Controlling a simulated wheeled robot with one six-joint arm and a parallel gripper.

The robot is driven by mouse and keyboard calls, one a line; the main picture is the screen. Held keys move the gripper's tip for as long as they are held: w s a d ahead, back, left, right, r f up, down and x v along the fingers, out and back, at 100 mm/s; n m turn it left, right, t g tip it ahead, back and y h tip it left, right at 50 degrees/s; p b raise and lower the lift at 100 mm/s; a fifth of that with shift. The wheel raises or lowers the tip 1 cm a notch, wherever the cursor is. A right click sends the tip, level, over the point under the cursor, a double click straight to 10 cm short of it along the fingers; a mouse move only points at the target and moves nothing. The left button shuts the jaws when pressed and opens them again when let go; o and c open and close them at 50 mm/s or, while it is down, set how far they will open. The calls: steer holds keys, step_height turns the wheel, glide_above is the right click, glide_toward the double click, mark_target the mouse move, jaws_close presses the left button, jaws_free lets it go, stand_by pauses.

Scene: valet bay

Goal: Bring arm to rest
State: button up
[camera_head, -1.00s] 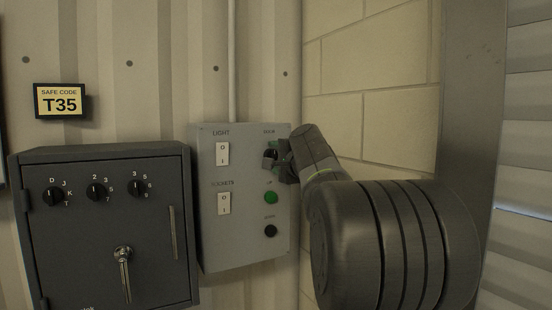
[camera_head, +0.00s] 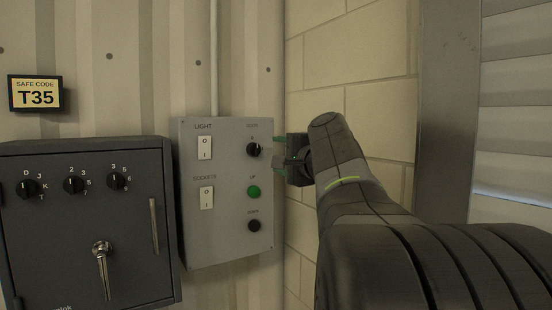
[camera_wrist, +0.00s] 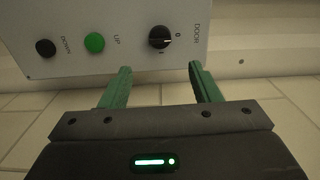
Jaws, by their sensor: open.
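My gripper (camera_head: 279,153) is at the right edge of the grey control panel (camera_head: 228,240), with my arm reaching in from the lower right. In the wrist view my gripper (camera_wrist: 160,80) shows two green fingers spread apart with nothing between them. The black door knob (camera_head: 254,150) is just left of the fingers in the head view. In the wrist view the door knob (camera_wrist: 160,37) lies beyond the fingertips, apart from them.
The panel also has a green UP button (camera_head: 253,192), a dark button (camera_head: 254,226), a light switch (camera_head: 205,148) and a sockets switch (camera_head: 206,197). A dark safe (camera_head: 60,240) stands left, below a T35 sign (camera_head: 36,93). A block wall (camera_head: 380,110) is behind my arm.

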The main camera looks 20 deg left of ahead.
mark_target(258, 150)
steer(key=shift+v, duration=1.05)
steer(key=shift+a, duration=0.1)
steer(key=p+x, duration=0.2)
steer(key=x, duration=1.2)
steer(key=shift+p, duration=0.4)
